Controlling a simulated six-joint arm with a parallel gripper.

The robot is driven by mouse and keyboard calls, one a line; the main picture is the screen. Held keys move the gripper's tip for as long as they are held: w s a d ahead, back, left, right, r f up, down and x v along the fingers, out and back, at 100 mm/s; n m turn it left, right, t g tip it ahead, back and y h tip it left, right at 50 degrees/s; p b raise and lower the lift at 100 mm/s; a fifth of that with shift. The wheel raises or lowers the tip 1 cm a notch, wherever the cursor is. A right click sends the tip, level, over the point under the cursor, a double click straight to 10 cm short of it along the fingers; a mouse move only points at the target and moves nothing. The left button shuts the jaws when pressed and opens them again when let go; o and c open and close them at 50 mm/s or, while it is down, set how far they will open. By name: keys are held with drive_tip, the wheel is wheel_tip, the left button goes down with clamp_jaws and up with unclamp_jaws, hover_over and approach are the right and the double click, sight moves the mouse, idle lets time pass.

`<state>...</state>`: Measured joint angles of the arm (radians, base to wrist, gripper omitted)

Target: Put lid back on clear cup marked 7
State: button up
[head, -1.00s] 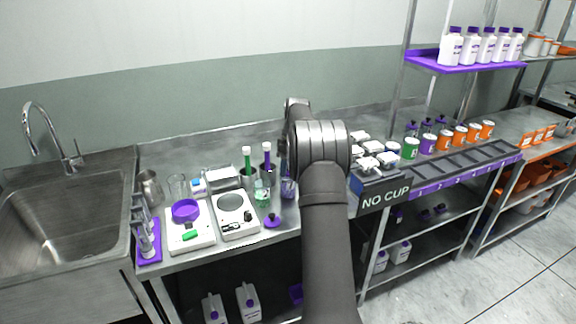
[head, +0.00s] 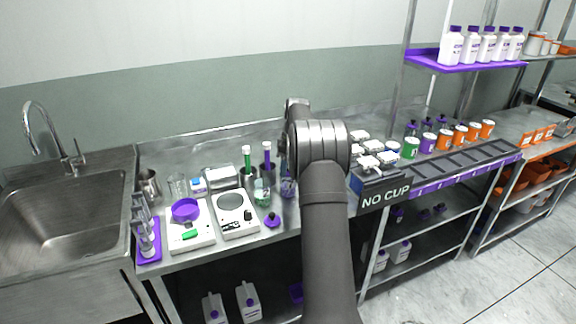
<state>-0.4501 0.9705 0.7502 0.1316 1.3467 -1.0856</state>
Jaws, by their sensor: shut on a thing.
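A purple lid with a knob (head: 272,221) lies on the bench to the right of the white scale. A clear cup with purple contents (head: 288,188) stands behind it, partly covered by my arm. A clear cup with green contents (head: 262,193) stands to its left. I cannot read a 7 on either cup. My gripper (head: 284,164) shows only as a dark sliver at the left edge of my arm, above the purple cup. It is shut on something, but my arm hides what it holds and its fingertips.
Steel beakers with green and purple capped tubes stand behind the cups. The NO CUP tray (head: 386,197) and a row of coloured jars are right of my arm.

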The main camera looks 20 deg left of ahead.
drive_tip(key=o, duration=1.5)
drive_tip(key=shift+r, duration=0.1)
drive_tip(key=shift+r, duration=3.4)
clamp_jaws()
drive_tip(key=shift+f, duration=0.15)
